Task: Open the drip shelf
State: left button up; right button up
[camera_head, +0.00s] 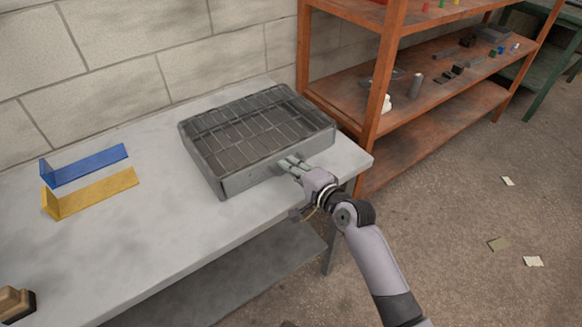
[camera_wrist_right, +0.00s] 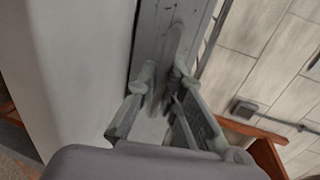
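The drip shelf is a grey metal box with a dark slatted grate on top (camera_head: 222,183), standing on the bench against the wall. It looks closed. My right gripper (camera_head: 286,163) is at its front face, towards the right end. In the right wrist view, the two fingers (camera_wrist_right: 163,73) stand apart close to the front face, with a pale upright bar (camera_wrist_right: 175,42), seemingly a handle, at the fingertips. The bar is nearer the right finger; I cannot tell whether they touch. My left gripper is not in view.
The grey bench (camera_head: 150,230) has free room left of and before the shelf. Blue (camera_head: 85,166) and yellow (camera_head: 92,194) angle brackets lie to the left. A brown and black object (camera_head: 15,303) is at bottom left. An orange rack (camera_head: 385,75) stands close on the right.

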grip_shut()
jog(key=shift+s+d, duration=0.15)
jog(key=f+p+v, duration=0.2)
jog(key=p+v, duration=0.1)
jog(key=v, duration=0.6)
jog(key=shift+s+d, duration=0.15)
jog(key=shift+s, duration=0.15)
jog(key=shift+o, duration=2)
grip_release()
jog(key=v, duration=1.2)
